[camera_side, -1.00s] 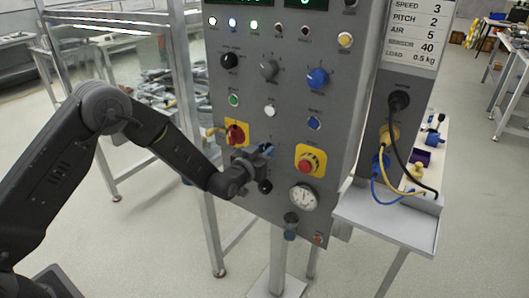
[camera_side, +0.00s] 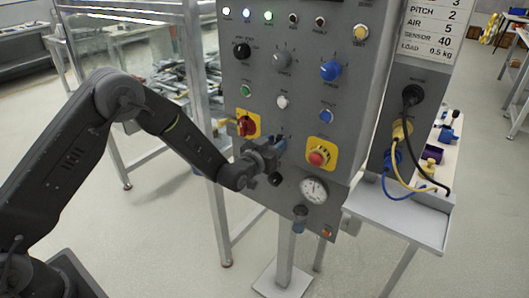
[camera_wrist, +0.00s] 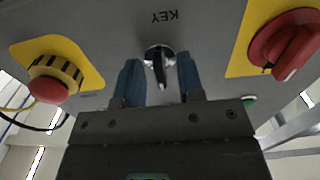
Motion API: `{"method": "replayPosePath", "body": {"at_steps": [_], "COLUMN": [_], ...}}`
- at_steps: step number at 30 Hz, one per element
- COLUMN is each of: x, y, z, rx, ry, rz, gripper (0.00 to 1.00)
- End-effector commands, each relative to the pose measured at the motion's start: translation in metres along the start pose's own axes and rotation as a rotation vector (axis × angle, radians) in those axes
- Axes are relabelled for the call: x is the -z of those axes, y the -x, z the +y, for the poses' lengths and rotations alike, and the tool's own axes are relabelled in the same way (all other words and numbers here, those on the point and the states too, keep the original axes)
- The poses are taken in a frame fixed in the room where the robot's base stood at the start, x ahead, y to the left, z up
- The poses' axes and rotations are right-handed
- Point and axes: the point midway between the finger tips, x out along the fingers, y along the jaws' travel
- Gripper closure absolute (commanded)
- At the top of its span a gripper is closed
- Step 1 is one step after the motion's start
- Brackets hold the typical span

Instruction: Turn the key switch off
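The key switch (camera_wrist: 160,58) is a round metal collar with a black key in it, below an upside-down "KEY" label in the wrist view. The key points down the picture, toward my gripper's body. My gripper (camera_wrist: 159,80) is open, with one blue finger on each side of the key and a visible gap on both sides. In the side view my gripper (camera_side: 281,146) is close to the grey panel (camera_side: 300,108), and it hides the key switch.
A red rotary switch on a yellow plate (camera_side: 246,125) is up and left of my gripper. A red emergency button on yellow (camera_side: 318,157) is to its right. A gauge (camera_side: 314,190) and a black knob (camera_side: 275,180) are lower. Cables hang at the panel's right side.

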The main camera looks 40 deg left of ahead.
Motion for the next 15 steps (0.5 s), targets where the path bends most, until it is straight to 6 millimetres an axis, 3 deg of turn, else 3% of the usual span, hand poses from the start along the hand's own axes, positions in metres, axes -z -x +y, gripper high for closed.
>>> {"method": "replayPosePath", "body": {"at_steps": [5, 15], "x": [0.000, 0.000], "y": [0.023, 0.095], "z": [0.000, 0.001], "rx": [-0.001, -0.002], "ry": [0.000, 0.000], "rz": [-0.002, -0.003], "gripper": [0.65, 0.65]}}
